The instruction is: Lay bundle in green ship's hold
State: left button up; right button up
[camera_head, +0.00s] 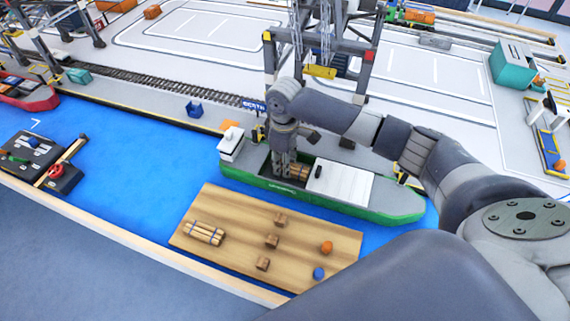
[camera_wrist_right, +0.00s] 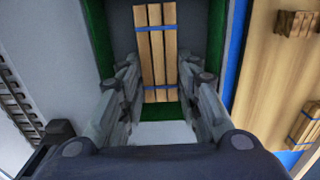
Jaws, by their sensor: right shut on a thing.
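The green ship (camera_head: 400,214) floats beside the quay, with a dark open hold left of its white hatch cover (camera_head: 340,184). My right gripper (camera_head: 284,170) points down into this hold. It is shut on a bundle (camera_head: 298,172) of pale timber with blue bands. In the right wrist view my right gripper (camera_wrist_right: 158,72) has a finger on each side of the bundle (camera_wrist_right: 156,45), which lies lengthwise between green hold walls. Whether the bundle touches the hold floor is hard to tell. My left gripper is not in view.
A wooden platform (camera_head: 225,203) in front of the ship carries another timber bundle (camera_head: 205,233), several small brown crates, an orange ball (camera_head: 327,248) and a blue ball (camera_head: 319,273). A gantry crane (camera_head: 320,71) stands behind the ship. A dark barge (camera_head: 27,150) lies at left.

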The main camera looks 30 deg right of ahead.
jog(key=shift+f, duration=0.8)
jog(key=o, duration=1.1)
jog(key=shift+c, duration=0.2)
notch_tip(320, 180, up, 12)
jog(key=shift+a, duration=0.1)
